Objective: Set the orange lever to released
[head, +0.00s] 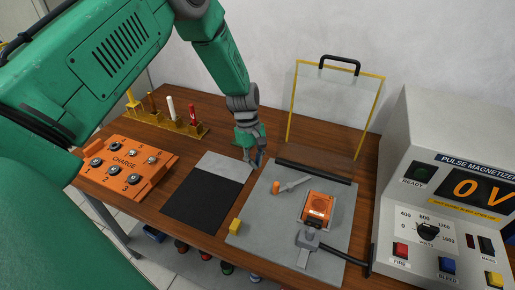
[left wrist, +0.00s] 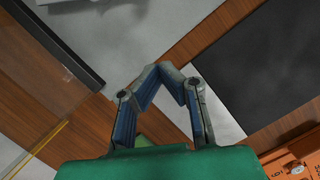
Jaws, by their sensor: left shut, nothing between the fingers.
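The orange-ended lever (head: 277,187) lies on the grey plate (head: 262,222), with a pale grey arm (head: 295,184) reaching right and back from its orange end. I cannot tell its setting from its pose. My left gripper (head: 258,161) is just behind and left of the plate, above the table and apart from the lever. Its fingers meet at the tips in the left wrist view (left wrist: 165,73), with nothing between them. In that view a pale part, perhaps the lever's arm, shows at the top left edge; the orange end is out of sight. My right gripper is not seen.
An orange device (head: 317,207) and a grey clamp with a black handle (head: 308,242) sit on the plate. A yellow block (head: 235,226) is at its left edge. A clear yellow-framed shield (head: 332,105) stands behind. The magnetizer (head: 445,160) is right, a charge box (head: 126,165) left.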

